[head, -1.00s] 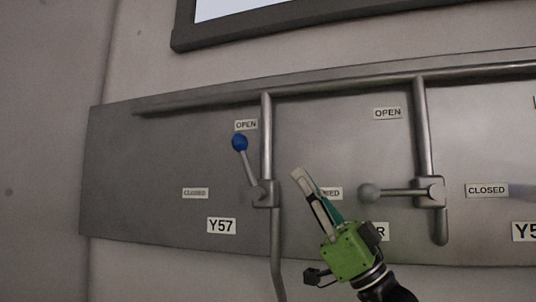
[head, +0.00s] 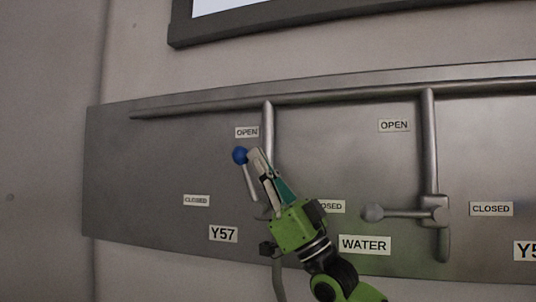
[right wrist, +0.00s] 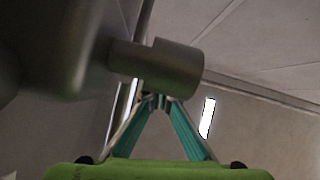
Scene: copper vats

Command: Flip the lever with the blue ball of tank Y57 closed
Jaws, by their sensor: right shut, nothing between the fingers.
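The lever's blue ball (head: 239,155) is at the upper left end of its grey rod (head: 250,183), which points up near the OPEN label (head: 247,132) of tank Y57 (head: 223,234). The CLOSED label (head: 196,200) is lower left. My right gripper (head: 256,157) is shut and empty, its fingertips just right of the blue ball; I cannot tell whether they touch. The gripper hides most of the lever's pivot. In the right wrist view the gripper (right wrist: 162,100) has its fingertips together, with a grey metal cylinder (right wrist: 155,68) close in front. My left gripper is not in view.
A second lever with a grey ball (head: 372,213) lies sideways on the pipe (head: 431,150) to the right, above the WATER label (head: 364,245). A horizontal pipe (head: 340,88) runs along the panel top. The panel (head: 140,170) left of the blue ball is clear.

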